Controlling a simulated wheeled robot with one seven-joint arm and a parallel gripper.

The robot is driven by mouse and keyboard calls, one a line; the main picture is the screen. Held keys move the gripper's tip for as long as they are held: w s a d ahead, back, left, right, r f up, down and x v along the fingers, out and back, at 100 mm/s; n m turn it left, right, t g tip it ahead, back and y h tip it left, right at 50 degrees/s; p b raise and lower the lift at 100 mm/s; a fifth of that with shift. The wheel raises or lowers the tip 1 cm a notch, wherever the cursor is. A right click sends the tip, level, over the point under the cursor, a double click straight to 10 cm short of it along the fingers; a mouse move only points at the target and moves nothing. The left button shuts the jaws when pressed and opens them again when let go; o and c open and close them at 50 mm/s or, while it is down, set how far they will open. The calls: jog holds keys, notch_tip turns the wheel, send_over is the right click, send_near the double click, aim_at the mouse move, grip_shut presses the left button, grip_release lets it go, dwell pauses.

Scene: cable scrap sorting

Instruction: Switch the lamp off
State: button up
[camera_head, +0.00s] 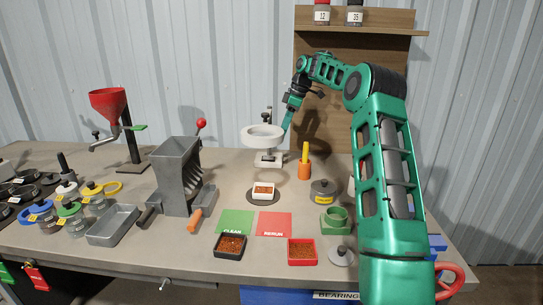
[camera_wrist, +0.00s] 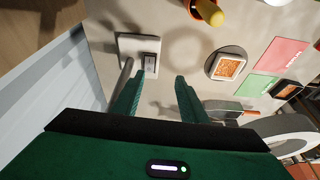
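The lamp has a white ring head (camera_head: 262,135) above a white base (camera_head: 268,161) at the back middle of the bench. I cannot tell whether it is lit. In the wrist view the base (camera_wrist: 130,46) carries a dark-framed rocker switch (camera_wrist: 150,63), and a grey post rises beside it. Part of the ring (camera_wrist: 285,130) shows at the right. My gripper (camera_wrist: 160,78) is open and empty. Its left fingertip is close to the switch in the picture; contact cannot be told. In the head view my gripper (camera_head: 284,122) reaches down beside the ring, partly hidden.
An orange holder with a yellow tool (camera_head: 304,170) stands right of the base. A small dish of granules (camera_head: 263,191) lies in front, then green (camera_head: 236,222) and red (camera_head: 273,223) mats. A grey granulator (camera_head: 177,175) stands left. A wooden back panel (camera_head: 340,110) rises behind.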

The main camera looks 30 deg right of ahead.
aim_at(273, 158)
jog(key=shift+n+y, duration=0.3)
jog(key=w+f, duration=0.1)
jog(key=f, duration=0.3)
jog(key=w+f, duration=0.2)
jog(key=f, duration=0.1)
jog(key=w+a+f, duration=0.1)
jog(key=f, duration=0.3)
jog(key=shift+w+f, duration=0.15)
jog(key=shift+f, duration=0.2)
